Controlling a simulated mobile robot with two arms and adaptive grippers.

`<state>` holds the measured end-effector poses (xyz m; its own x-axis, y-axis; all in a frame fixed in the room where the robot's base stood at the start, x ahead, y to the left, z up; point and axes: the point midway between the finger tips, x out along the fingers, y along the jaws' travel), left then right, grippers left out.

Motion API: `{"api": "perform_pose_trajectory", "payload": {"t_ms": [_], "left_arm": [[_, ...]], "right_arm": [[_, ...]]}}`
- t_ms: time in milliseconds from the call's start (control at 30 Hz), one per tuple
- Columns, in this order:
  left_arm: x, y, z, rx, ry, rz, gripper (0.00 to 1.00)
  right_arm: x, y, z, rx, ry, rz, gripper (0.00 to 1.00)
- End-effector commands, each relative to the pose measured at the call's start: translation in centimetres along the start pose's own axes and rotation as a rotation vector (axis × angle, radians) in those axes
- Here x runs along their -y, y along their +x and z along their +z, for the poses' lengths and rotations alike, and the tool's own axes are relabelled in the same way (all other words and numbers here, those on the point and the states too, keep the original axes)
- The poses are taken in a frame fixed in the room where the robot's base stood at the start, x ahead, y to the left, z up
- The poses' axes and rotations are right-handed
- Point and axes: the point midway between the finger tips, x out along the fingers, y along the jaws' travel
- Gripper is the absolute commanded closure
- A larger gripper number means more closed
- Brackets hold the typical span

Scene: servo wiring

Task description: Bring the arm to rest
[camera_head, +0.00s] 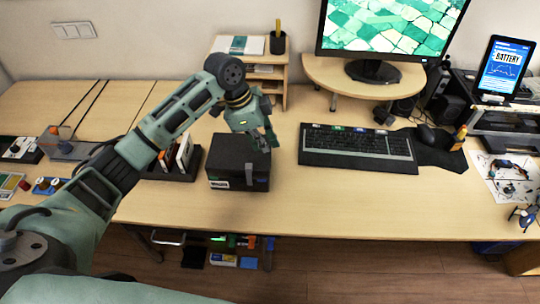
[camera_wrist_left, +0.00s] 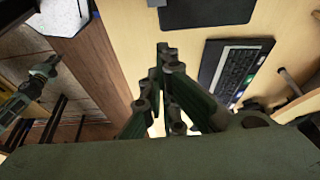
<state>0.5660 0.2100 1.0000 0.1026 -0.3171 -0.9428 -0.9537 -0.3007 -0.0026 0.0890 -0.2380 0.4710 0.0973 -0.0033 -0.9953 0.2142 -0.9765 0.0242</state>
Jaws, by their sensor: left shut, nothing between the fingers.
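My left arm reaches in from the left in the head view. Its gripper (camera_head: 264,146) hangs above the back right part of a black box (camera_head: 237,165) with a grey latch on its front. The gripper is shut and holds nothing. In the left wrist view the two fingers (camera_wrist_left: 164,60) come together at the tips, with desk surface behind them. Whether the fingers touch the box cannot be told.
A keyboard (camera_head: 358,146) lies right of the box, before a monitor stand (camera_head: 365,73). A small shelf (camera_head: 256,72) stands behind the gripper. A dark holder (camera_head: 174,166) with upright items is left of the box. Bare desk (camera_head: 330,205) lies in front of the keyboard.

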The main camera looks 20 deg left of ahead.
Motion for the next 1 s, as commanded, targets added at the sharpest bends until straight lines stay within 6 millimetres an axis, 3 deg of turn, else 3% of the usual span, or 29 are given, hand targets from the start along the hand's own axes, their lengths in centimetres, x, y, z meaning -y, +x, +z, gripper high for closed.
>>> {"api": "perform_pose_trajectory", "payload": {"t_ms": [200,700,867,1000], "left_arm": [[0.0,-1.3,0.0,0.000,0.002,0.000,1.00],[-0.1,-1.2,-0.1,0.000,0.001,0.001,1.00],[-2.6,1.8,-0.2,0.007,-0.021,0.005,1.00],[-7.6,6.6,-0.3,0.005,-0.097,-0.012,1.00]], "right_arm": [[0.3,0.3,0.6,0.008,0.001,-0.004,1.00],[0.8,0.3,0.2,0.002,0.004,-0.010,1.00],[0.8,0.3,0.1,0.001,0.004,-0.009,1.00],[0.8,0.3,0.1,0.001,0.004,-0.009,1.00]]}}
